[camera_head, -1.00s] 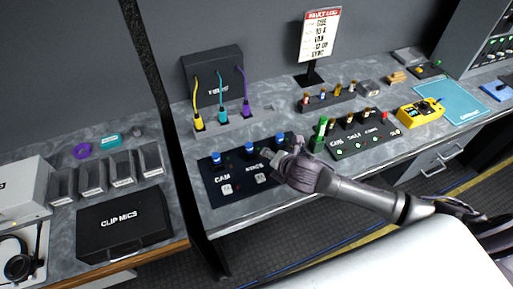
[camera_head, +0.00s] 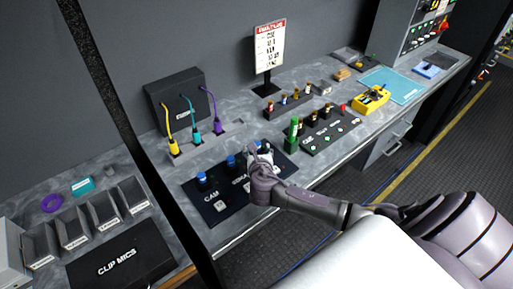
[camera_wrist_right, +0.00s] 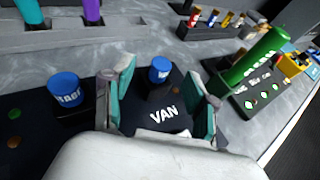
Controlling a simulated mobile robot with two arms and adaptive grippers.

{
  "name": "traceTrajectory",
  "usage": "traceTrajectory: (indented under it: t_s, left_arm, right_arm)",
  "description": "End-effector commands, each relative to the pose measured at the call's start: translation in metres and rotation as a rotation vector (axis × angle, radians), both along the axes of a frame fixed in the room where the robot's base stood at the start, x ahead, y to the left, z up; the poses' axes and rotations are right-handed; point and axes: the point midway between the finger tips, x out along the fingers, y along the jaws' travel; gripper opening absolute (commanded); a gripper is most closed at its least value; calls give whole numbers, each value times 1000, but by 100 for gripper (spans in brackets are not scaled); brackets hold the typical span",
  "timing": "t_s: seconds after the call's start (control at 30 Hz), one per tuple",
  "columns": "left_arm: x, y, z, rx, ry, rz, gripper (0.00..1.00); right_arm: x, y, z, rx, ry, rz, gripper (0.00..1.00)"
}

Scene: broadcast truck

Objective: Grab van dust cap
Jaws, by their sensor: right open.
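The van dust cap (camera_wrist_right: 159,70) is a small blue cap standing on the dark panel behind the white VAN label in the right wrist view. My right gripper (camera_wrist_right: 162,76) is open, its teal-padded fingers on either side of the cap. Gaps show between the cap and both fingers, and the cap appears a little beyond them. In the head view my right gripper (camera_head: 260,152) is over the right end of the panel (camera_head: 216,207) and partly hides this cap. My left gripper is not in view.
The blue STAGE cap (camera_wrist_right: 65,89) stands close left of my gripper; the CAM cap (camera_head: 201,178) is farther left. A green cylinder (camera_wrist_right: 252,55) stands close on the right. Yellow, teal and purple cables (camera_head: 217,121) stand behind. A yellow device (camera_head: 371,99) lies farther right.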

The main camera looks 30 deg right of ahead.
Motion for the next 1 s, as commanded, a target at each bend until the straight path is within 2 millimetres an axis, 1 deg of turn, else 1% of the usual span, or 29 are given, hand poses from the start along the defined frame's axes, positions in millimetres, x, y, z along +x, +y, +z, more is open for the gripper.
traceTrajectory:
  t_s: [0.1, 0.23, 0.4, 0.5, 0.77, 1.0]
  left_arm:
    - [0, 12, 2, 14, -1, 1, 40]
    - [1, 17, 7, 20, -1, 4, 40]
    - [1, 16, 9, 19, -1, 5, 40]
    - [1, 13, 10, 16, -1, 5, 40]
    - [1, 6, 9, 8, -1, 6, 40]
    - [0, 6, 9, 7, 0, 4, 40]
  right_arm:
    - [5, -4, -2, 0, 1, -2, 58]
    - [17, -12, -7, -2, 1, -2, 58]
    - [36, -23, -18, -1, 0, -2, 58]
    - [42, -26, -21, 0, 1, 0, 58]
    - [43, -27, -22, 0, 1, 0, 58]
    - [43, -27, -22, 0, 1, 0, 18]
